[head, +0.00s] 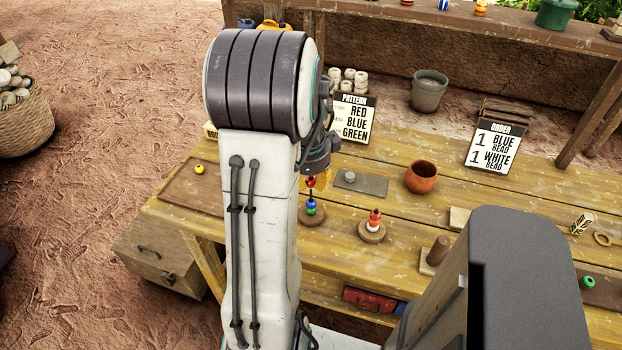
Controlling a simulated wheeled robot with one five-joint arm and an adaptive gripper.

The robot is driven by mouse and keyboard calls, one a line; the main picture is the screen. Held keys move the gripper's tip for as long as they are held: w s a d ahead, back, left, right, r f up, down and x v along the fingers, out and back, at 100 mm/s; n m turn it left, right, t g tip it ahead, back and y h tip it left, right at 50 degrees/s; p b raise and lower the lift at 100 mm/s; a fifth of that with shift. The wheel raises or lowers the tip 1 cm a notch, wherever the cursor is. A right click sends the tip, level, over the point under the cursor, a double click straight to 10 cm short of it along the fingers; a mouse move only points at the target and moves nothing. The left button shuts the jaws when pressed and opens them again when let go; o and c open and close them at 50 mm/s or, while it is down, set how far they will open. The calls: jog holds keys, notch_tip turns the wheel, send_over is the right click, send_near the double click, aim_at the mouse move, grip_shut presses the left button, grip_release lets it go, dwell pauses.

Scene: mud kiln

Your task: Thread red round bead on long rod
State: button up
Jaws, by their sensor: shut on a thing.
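My gripper (314,179) is partly hidden behind my arm, above the front part of the wooden table. It is shut on a red bead (310,182). Right below stands a rod (310,193) on a round wooden base (311,218), with a blue bead (311,204) over a green bead (311,211). The red bead appears just above or at this rod's tip; I cannot tell whether the rod is inside its hole. A second stand (372,235) to the right carries red and white beads (375,219). I cannot tell which rod is longer.
A grey plate (361,184) with a small grey piece, an orange-brown pot (421,177) and a wooden peg block (437,253) stand nearby on the table. A pattern sign (354,118) reads red, blue, green. A yellow bead (199,169) lies on a left board.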

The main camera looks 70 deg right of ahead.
jog(key=shift+a+b+x, duration=0.15)
jog(key=shift+b+x, duration=0.6)
jog(key=shift+b, duration=0.05)
jog(key=shift+a+b+x, duration=0.15)
jog(key=shift+b+x, duration=0.6)
dwell(2.4)
dwell(0.6)
jog(key=o, duration=0.9)
jog(key=shift+d+p+v, duration=0.25)
jog(key=shift+p+v, duration=0.8)
jog(key=shift+v, duration=0.25)
jog(key=shift+d+p+v, duration=0.3)
jog(key=shift+p+v, duration=0.75)
jog(key=shift+v, duration=0.25)
jog(key=shift+d+p+v, duration=0.25)
jog(key=shift+p+v, duration=0.8)
jog(key=shift+v, duration=0.25)
jog(key=shift+w+r, duration=0.1)
jog(key=shift+r, duration=0.05)
